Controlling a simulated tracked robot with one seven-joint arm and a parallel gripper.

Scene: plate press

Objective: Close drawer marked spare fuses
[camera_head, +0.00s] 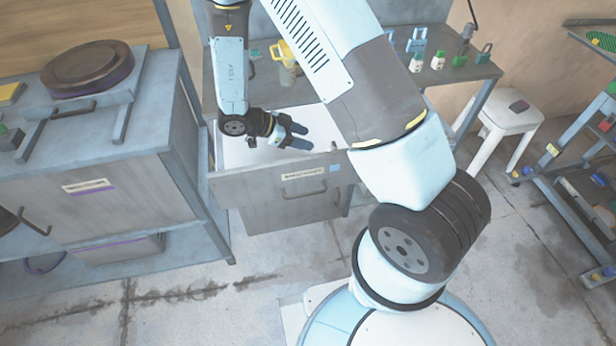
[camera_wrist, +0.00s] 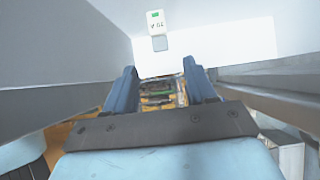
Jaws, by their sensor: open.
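A grey drawer (camera_head: 245,188) under the workbench is pulled out, and its pale inside shows from above. Its front has a handle (camera_head: 305,189), a small pale label too small to read, and a blue square. My gripper (camera_head: 304,137) is over or inside the open drawer, behind its front panel; I cannot tell whether it touches the drawer. Its blue fingers (camera_wrist: 160,68) are apart in the wrist view, with the white drawer interior (camera_wrist: 230,45) beyond them. Yellow and green detail shows between the fingers, and I cannot tell what it is. My arm hides the drawer's right part.
A grey cabinet (camera_head: 130,190) with a round dark lid stands left. Padlocks and small bottles (camera_head: 438,60) sit on the bench top. A white stool (camera_head: 510,120) and a rack (camera_head: 590,185) stand right. A small white tagged block (camera_wrist: 156,22) shows beyond the fingers. The floor in front is clear.

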